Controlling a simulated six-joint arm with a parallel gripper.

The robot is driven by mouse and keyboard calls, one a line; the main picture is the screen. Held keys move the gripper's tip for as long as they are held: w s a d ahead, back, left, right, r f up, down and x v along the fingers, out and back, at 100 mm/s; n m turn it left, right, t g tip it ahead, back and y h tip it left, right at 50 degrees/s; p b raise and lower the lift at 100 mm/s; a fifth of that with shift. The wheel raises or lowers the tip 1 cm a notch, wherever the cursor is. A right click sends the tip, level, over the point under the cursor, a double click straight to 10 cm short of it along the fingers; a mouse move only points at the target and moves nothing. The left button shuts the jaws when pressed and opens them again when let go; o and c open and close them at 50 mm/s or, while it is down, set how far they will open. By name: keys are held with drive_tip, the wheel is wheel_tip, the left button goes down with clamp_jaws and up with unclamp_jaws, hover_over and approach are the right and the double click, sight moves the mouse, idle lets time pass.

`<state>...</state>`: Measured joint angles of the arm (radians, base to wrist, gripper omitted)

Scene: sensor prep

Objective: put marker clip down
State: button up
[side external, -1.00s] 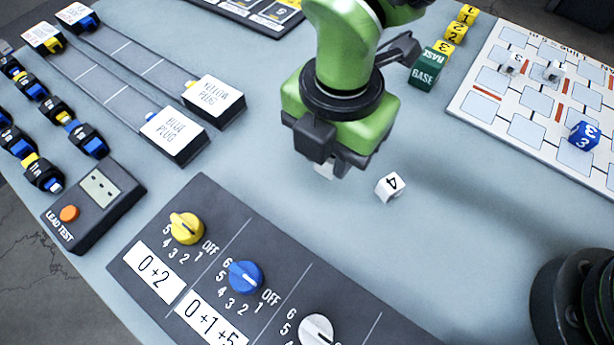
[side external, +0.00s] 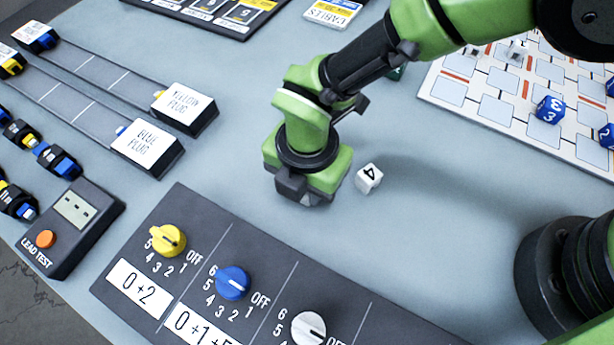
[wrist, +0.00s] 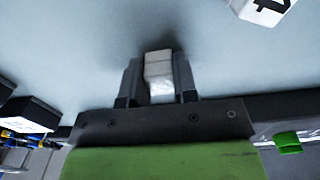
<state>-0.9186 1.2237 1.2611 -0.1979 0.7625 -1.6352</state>
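My gripper (side external: 303,194) points down low over the grey table, left of a white cube marked 4 (side external: 369,178). Its fingertips are hidden behind its body in the side view. In the wrist view, a small white block (wrist: 158,72), which looks like the marker clip, sits between the two dark fingers of my gripper (wrist: 158,82), with a finger against each side. I cannot tell whether the block touches the table. The white cube (wrist: 262,8) also shows at the top right of the wrist view, apart from the fingers.
A dial panel (side external: 262,240) with yellow, blue and white knobs lies in front. The blue plug block (side external: 148,148) and yellow plug block (side external: 186,106) stand to the left, beside a lead tester (side external: 72,225). A gridded board (side external: 480,95) lies at the back right.

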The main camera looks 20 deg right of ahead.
drive_tip(key=o, duration=0.4)
drive_tip(key=shift+o, duration=0.2)
drive_tip(key=shift+r, duration=0.15)
wheel_tip(320, 180, up, 12)
